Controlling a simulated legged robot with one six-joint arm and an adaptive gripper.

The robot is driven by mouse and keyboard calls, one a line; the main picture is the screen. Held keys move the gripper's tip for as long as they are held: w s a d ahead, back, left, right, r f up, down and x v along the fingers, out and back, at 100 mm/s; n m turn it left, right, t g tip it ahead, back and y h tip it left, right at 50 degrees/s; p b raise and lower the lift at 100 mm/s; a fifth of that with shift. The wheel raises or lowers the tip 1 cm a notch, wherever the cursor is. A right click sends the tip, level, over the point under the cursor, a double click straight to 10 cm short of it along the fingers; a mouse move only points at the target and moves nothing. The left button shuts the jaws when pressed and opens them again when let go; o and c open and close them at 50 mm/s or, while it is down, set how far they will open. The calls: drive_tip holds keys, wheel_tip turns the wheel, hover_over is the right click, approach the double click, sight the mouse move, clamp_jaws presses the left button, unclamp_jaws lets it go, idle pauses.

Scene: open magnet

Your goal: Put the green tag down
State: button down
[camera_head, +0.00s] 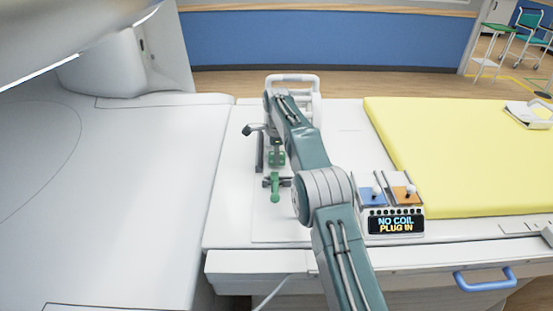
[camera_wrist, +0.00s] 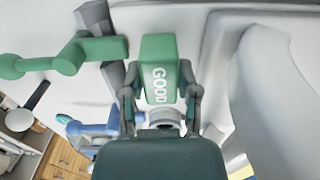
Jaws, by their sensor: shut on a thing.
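The green tag (camera_wrist: 158,50) is a block with the word GOOD in white on it, seen in the wrist view. My gripper (camera_wrist: 160,92) is shut on it, with one finger on each side. In the head view my gripper (camera_head: 277,147) is over the white panel left of the yellow pad, and a small green patch that looks like the tag (camera_head: 277,159) shows below it. I cannot tell whether the tag touches the surface.
A green handle (camera_head: 275,188) stands just in front, and in the wrist view it (camera_wrist: 70,55) lies left of the tag. A white rail handle (camera_head: 293,79) is behind. A display (camera_head: 396,224) reads NO COIL PLUG IN. A yellow pad (camera_head: 470,150) lies right.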

drive_tip(key=shift+f, duration=0.65)
drive_tip(key=shift+c, duration=1.7)
unclamp_jaws()
drive_tip(key=shift+f, duration=0.1)
